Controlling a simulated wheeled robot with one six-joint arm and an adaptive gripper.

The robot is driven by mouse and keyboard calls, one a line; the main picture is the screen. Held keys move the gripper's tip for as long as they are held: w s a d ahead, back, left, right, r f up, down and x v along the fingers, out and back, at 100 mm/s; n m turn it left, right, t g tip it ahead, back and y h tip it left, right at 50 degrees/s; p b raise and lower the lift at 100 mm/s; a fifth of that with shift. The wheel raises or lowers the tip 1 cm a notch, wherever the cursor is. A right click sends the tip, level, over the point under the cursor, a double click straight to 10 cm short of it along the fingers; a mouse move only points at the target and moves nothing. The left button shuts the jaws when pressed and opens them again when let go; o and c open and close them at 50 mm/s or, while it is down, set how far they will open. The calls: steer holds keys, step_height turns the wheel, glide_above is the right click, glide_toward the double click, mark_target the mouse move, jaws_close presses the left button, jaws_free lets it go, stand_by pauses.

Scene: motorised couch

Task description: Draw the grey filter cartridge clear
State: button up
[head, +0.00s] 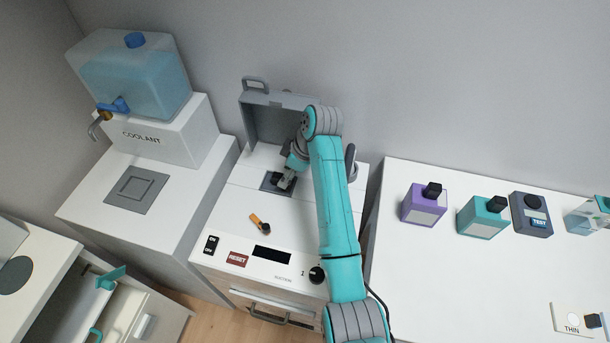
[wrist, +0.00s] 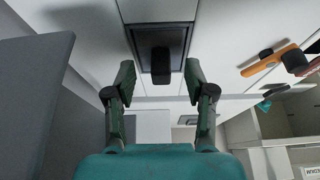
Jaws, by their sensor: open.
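The filter cartridge (wrist: 160,40) shows in the wrist view as a dark grey square seated in an opening in the white top of the machine. A black grip (wrist: 161,66) stands up from it toward the camera. In the head view the opening (head: 267,186) is partly hidden by my gripper (head: 284,181), which points down at it. In the wrist view my gripper (wrist: 160,78) is open and empty, with one finger on each side of the black grip in the picture. I see gaps between both fingers and the grip. How deep the fingertips reach is unclear.
A grey lid (head: 268,122) stands open behind the opening. An orange lever (head: 260,223) lies in front, above a RESET label (head: 237,260) and a dark display (head: 272,255). A coolant tank (head: 130,75) stands left.

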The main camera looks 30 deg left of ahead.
mark_target(279, 175)
steer(key=shift+s+a+f, duration=0.2)
steer(key=shift+a+f, duration=0.25)
steer(key=shift+a, duration=0.2)
steer(key=shift+s+a+f, duration=0.15)
steer(key=shift+a+f, duration=0.25)
steer(key=shift+a, duration=0.2)
steer(key=shift+a+f, duration=0.3)
steer(key=shift+f, duration=0.25)
steer(key=shift+c, duration=0.2)
jaws_close()
